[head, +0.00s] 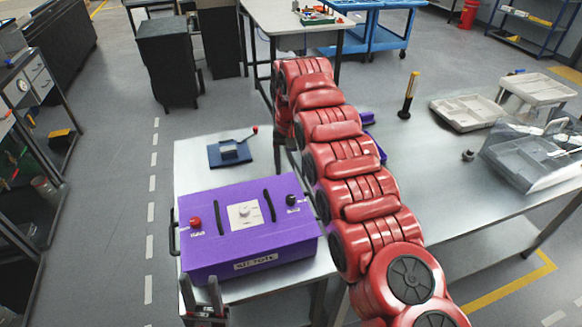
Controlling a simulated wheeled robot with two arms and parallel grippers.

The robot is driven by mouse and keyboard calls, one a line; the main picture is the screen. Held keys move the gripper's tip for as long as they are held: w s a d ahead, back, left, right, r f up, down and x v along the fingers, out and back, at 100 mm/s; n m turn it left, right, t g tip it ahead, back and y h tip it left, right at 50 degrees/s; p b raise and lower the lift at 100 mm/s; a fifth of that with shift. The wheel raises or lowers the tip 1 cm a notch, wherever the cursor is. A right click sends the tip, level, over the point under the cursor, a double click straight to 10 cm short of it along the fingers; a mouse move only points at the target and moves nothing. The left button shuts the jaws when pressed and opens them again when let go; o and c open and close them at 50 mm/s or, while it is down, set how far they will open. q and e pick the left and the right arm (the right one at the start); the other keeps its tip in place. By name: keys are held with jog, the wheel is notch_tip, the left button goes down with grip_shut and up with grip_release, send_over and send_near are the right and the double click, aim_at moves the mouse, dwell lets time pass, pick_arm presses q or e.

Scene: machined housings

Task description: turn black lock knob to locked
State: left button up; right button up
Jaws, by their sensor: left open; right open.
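A purple box (245,245) lies on the near metal table, with a label on its front. The black knob (291,200) sits at the right of its top face, with a small label below it; its setting is too small to read. A red knob (195,222) is at the left of the top and a pale plate with a round knob (244,211) is in the middle, between two dark slots. My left gripper (204,294) is at the bottom edge, open and empty, by the box's front left corner. My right gripper cannot be made out; my red arm runs beside the box.
A blue fixture with a red-tipped lever (230,152) stands behind the box. Right of my red arm, a table holds a yellow-handled tool (408,95), a pale tray (467,112) and a clear-lidded case (540,155).

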notch_tip(320, 180, up, 7)
jog(key=p, duration=0.5)
jog(key=shift+f, duration=0.15)
jog(key=shift+f, duration=0.1)
